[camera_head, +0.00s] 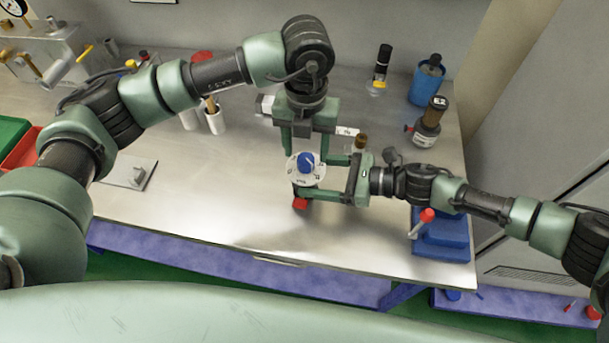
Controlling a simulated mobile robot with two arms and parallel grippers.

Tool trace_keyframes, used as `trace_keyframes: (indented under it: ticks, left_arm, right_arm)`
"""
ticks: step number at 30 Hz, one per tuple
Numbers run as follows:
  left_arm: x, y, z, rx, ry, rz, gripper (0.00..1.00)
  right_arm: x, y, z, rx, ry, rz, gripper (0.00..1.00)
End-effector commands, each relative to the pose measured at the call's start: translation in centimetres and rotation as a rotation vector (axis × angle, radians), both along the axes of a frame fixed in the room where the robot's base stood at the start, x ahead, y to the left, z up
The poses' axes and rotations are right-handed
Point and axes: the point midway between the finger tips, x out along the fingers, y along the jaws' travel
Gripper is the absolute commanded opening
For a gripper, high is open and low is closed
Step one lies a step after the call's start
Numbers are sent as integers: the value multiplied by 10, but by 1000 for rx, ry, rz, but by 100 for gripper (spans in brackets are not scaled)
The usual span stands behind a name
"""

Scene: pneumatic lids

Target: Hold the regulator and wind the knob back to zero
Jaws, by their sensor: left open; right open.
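The regulator's round white dial plate (296,178) with dark markings is near the middle of the bench, and the blue knob (306,161) sits on top of it. A red part (300,203) shows just below the plate. My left gripper (306,151) reaches down from behind, open, its fingers on either side of the knob area. My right gripper (313,176) comes in from the right, open, its fingers at the plate's far and near sides. Whether any finger touches is unclear. The regulator's body is mostly hidden under the plate and grippers.
A blue block with a red-knobbed lever (440,232) is at the right front. White cups (214,120) stand behind left. The bench's left front (210,205) is clear.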

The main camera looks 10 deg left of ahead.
Motion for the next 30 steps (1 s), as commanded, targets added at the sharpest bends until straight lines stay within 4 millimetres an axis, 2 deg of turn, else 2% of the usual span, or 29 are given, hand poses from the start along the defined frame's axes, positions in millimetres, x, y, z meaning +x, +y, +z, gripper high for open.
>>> trace_keyframes:
  ticks: [2, 8, 9, 10, 11, 30]
  left_arm:
    - [0, 0, 0, 0, 0, 0, 55]
    - [0, 0, 0, 0, 0, 0, 55]
    - [0, 0, 0, 0, 0, 0, 55]
    - [0, 0, 0, 0, 0, 0, 55]
    - [0, 0, 0, 0, 0, 0, 55]
    - [0, 0, -4, 0, 0, 0, 55]
  right_arm:
    - [0, 0, 0, 0, 0, 0, 71]
    - [0, 0, 0, 0, 0, 0, 18]
    - [0, 0, 0, 0, 0, 0, 13]
    - [0, 1, 2, 2, -1, 1, 13]
    - [0, 1, 2, 2, -1, 1, 7]
    - [-1, 0, -4, -2, 1, 1, 7]
